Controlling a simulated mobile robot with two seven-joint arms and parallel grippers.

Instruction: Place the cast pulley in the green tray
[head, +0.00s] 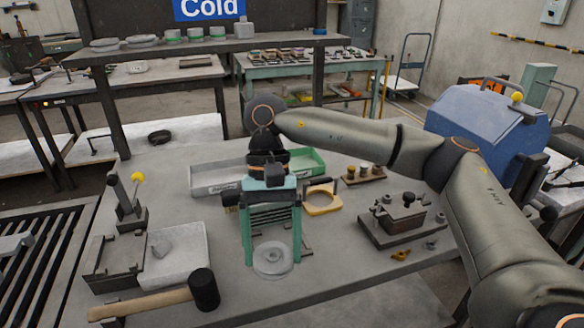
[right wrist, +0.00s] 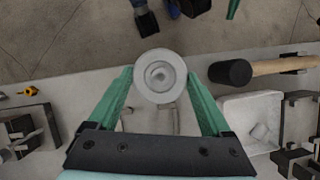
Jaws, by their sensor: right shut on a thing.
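The cast pulley (head: 272,259) is a grey round disc with a raised hub. It sits at the fingertips of my right gripper (head: 271,250), whose green fingers are shut on its sides. In the right wrist view the pulley (right wrist: 160,76) shows face-on between the two fingertips (right wrist: 160,82). Whether it touches the table or hangs just above it is hard to tell. The green tray (head: 310,163) lies behind my right gripper, farther back on the table, and my wrist partly hides it. My left gripper is not in view.
A grey labelled tray (head: 213,187) adjoins the green tray on the left. A yellow ring-shaped part (head: 322,203) lies right of my gripper. A mallet (head: 203,290) and a white box (head: 175,255) are at left. A dark fixture (head: 403,222) stands at right.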

